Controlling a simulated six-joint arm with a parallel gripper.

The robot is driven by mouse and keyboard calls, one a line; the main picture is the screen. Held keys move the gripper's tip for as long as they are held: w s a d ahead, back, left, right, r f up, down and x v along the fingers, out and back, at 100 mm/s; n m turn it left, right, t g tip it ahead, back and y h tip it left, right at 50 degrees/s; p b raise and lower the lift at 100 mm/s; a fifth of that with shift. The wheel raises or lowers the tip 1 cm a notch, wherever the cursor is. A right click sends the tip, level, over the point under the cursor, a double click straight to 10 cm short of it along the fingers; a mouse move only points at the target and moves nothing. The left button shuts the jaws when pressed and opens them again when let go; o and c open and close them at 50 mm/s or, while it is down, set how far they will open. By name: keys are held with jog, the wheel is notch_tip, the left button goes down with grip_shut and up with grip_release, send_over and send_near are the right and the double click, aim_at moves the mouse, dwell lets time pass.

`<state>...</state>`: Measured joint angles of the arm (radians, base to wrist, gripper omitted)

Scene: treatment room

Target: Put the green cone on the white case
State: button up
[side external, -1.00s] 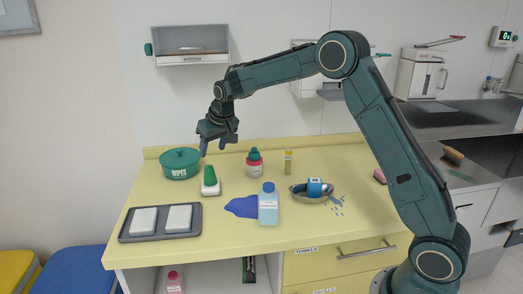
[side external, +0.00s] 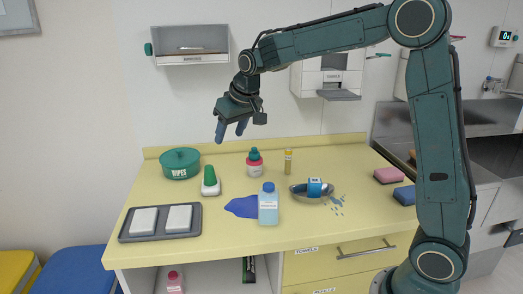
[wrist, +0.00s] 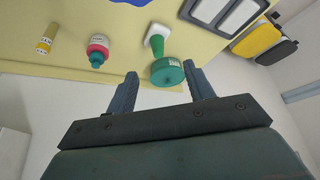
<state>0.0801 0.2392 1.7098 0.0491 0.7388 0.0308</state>
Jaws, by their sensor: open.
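The green cone (side external: 208,174) stands upright on the white case (side external: 211,189), on the yellow counter near the green wipes tub. In the wrist view the cone (wrist: 157,46) also shows on the case (wrist: 155,29), top centre. My gripper (side external: 230,136) is open and empty, apart from the cone, above it and slightly to its right in the side view. Its two fingers (wrist: 160,70) show in the wrist view with nothing held between them.
A green wipes tub (side external: 180,164) is left of the cone. A grey tray (side external: 160,234) with two white pads is in front. A red bottle (side external: 255,164), yellow tube (side external: 288,162), blue bottle (side external: 268,206) and metal dish (side external: 305,196) are to the right.

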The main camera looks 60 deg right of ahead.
jog(key=s+a+r+n, duration=0.1)
jog(key=s+a+r, duration=0.1)
jog(key=s, duration=0.6)
jog(key=s+a+r, duration=0.1)
jog(key=s+r, duration=0.2)
jog(key=s, duration=0.6)
jog(key=s+a+f, duration=0.1)
jog(key=s+f, duration=0.1)
jog(key=s, duration=0.5)
jog(key=s+a+f, duration=0.1)
jog(key=s+f, duration=0.1)
jog(key=s, duration=0.6)
jog(key=shift+s+f+n+y, duration=0.2)
jog(key=shift+f+n+y, duration=0.15)
jog(key=shift+n+y, duration=0.05)
